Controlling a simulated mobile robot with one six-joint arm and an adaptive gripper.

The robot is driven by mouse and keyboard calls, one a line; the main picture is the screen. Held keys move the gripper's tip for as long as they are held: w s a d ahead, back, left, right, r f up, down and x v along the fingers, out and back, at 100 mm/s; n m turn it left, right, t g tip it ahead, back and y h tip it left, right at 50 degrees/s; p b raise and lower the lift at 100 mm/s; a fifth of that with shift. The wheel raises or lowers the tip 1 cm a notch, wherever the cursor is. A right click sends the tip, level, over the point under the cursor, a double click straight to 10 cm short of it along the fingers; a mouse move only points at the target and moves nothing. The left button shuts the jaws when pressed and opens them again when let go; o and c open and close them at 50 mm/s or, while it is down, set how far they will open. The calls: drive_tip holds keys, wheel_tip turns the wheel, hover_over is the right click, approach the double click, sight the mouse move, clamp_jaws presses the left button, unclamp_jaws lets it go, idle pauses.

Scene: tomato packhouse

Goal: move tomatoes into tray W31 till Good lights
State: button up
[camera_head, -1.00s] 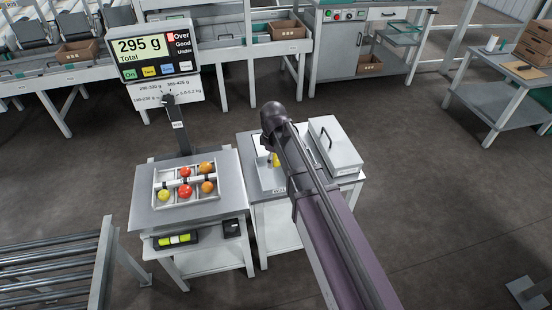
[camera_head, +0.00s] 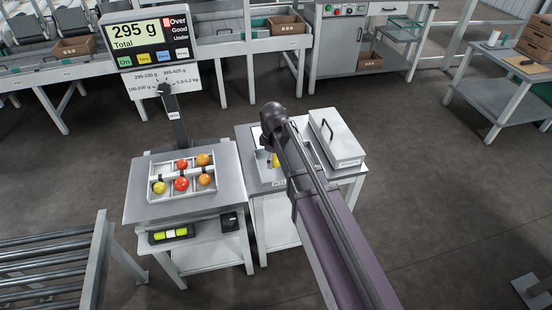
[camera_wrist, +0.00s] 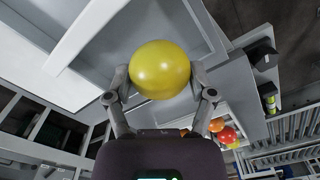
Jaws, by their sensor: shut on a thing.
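My gripper (camera_wrist: 160,80) is shut on a yellow tomato (camera_wrist: 160,68), with one finger on each side of it. In the head view my arm hides most of the gripper; a bit of yellow (camera_head: 276,160) shows beside the arm, over the right-hand table. The divided light tray (camera_head: 157,201) on the scale table at left holds a yellow tomato (camera_head: 159,188), two red tomatoes (camera_head: 181,184) and two orange tomatoes (camera_head: 205,180). The scale display (camera_head: 149,38) reads 295 g Total, with the red lamp lit at Over.
A grey lidded box (camera_head: 337,143) with a dark handle stands on the right-hand table, close to my arm. A roller conveyor (camera_head: 50,265) lies at lower left. The display post (camera_head: 178,125) rises behind the tray. Open floor lies to the right.

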sight(273, 176)
drive_tip(key=shift+f+b, duration=2)
drive_tip(key=shift+f, duration=0.35)
drive_tip(key=shift+f+b, duration=0.6)
drive_tip(key=o, duration=0.7)
drive_tip(key=shift+c, duration=0.7)
drive_tip(key=shift+s, duration=0.1)
drive_tip(key=shift+r, duration=0.15)
drive_tip(key=shift+r+p, duration=3.45)
drive_tip(key=shift+p, duration=0.1)
